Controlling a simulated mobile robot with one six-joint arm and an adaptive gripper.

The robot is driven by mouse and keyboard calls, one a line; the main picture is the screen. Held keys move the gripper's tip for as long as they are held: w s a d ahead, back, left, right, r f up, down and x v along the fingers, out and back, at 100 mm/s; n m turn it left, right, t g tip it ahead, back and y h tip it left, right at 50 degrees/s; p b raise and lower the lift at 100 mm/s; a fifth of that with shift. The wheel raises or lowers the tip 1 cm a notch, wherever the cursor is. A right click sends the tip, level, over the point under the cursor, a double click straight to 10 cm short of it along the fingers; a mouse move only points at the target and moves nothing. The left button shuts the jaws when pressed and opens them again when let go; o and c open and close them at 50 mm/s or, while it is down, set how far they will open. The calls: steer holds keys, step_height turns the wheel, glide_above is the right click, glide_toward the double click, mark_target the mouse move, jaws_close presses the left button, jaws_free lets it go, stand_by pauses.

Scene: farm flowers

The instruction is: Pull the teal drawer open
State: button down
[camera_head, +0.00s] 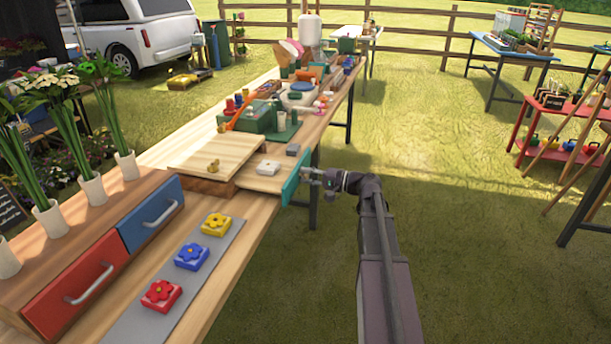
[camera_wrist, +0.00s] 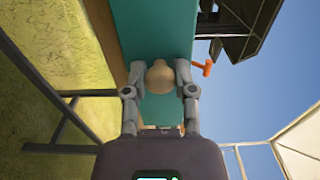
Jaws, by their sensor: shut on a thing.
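The teal drawer (camera_head: 291,187) has its front at the table's right edge, facing my arm, in the head view. In the wrist view the teal front (camera_wrist: 152,25) fills the upper middle, with a round tan knob (camera_wrist: 160,78) on it. My gripper (camera_head: 311,175) is at this front, and its fingers (camera_wrist: 161,74) are shut on the knob, one on each side. The knob is hidden by my gripper in the head view.
A cabinet with a red drawer (camera_head: 75,288) and a blue drawer (camera_head: 151,213) stands on the table at left. Flower blocks lie on a grey strip (camera_head: 128,318). A pale board (camera_head: 215,158) lies behind the teal front.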

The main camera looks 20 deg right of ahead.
steer(key=c, duration=0.7)
jaws_free()
steer(key=shift+w+d, duration=0.1)
steer(key=shift+w, duration=0.15)
steer(key=shift+a, duration=0.2)
steer(key=shift+s+d, duration=0.15)
steer(key=shift+v, duration=5.85)
